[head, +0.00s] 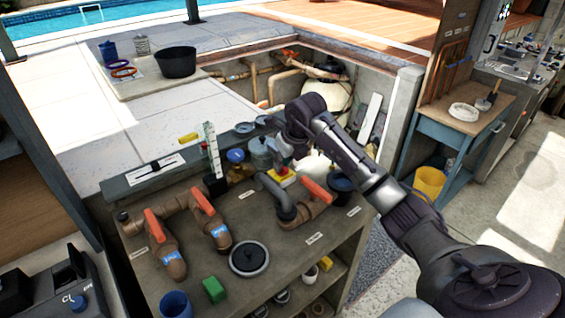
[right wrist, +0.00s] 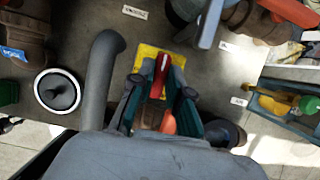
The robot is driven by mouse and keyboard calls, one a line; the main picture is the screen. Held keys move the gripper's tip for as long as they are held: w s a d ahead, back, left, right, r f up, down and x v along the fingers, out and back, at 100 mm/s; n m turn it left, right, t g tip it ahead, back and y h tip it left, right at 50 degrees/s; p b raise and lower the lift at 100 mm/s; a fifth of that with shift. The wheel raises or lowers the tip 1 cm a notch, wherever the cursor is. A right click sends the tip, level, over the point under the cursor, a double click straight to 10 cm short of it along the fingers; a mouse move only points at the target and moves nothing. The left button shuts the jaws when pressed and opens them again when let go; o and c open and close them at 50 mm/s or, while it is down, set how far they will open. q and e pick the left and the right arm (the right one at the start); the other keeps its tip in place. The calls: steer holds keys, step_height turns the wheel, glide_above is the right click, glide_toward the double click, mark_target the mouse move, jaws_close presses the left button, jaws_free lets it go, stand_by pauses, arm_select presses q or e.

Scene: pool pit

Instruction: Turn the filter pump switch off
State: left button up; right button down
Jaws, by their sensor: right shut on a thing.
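The filter pump switch shows as a yellow plate (right wrist: 148,58) with a red lever (right wrist: 161,68) in the right wrist view. In the head view the yellow switch (head: 285,180) sits on the bench among the pipes, partly hidden by my arm. My right gripper (right wrist: 162,100) is over the switch with its two dark fingers on either side of the red lever, shut on it. In the head view my right gripper (head: 282,160) points down at the switch. Its fingertips are small and partly hidden there. My left gripper does not show.
A grey curved pipe (head: 278,195) and an orange-handled valve (head: 316,190) stand close to the switch. Two more orange-handled valves (head: 203,200) are to the left. A black round lid (head: 248,258) and a green block (head: 213,289) lie towards the front of the bench.

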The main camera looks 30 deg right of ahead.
steer(key=shift+f, duration=0.1)
steer(key=shift+d+f+n+y+b, duration=0.15)
steer(key=shift+n+y+b, duration=0.25)
steer(key=shift+n+b, duration=0.75)
steer(key=n, duration=0.2)
steer(key=n+g+y+b, duration=0.1)
steer(key=n, duration=0.2)
steer(key=shift+y, duration=0.3)
steer(key=n+g, duration=0.1)
steer(key=n, duration=0.1)
steer(key=n+g+y+b, duration=0.1)
steer(key=n, duration=0.2)
steer(key=shift+w+b, duration=0.15)
steer(key=shift+b, duration=0.15)
steer(key=n+g, duration=0.1)
steer(key=n, duration=0.1)
steer(key=n+g, duration=0.1)
steer(key=n, duration=0.2)
steer(key=shift+n+y+b, duration=0.3)
steer(key=shift+n+b, duration=0.05)
steer(key=c, duration=1.1)
jaws_free()
steer(key=shift+w, duration=0.15)
steer(key=shift+r, duration=0.2)
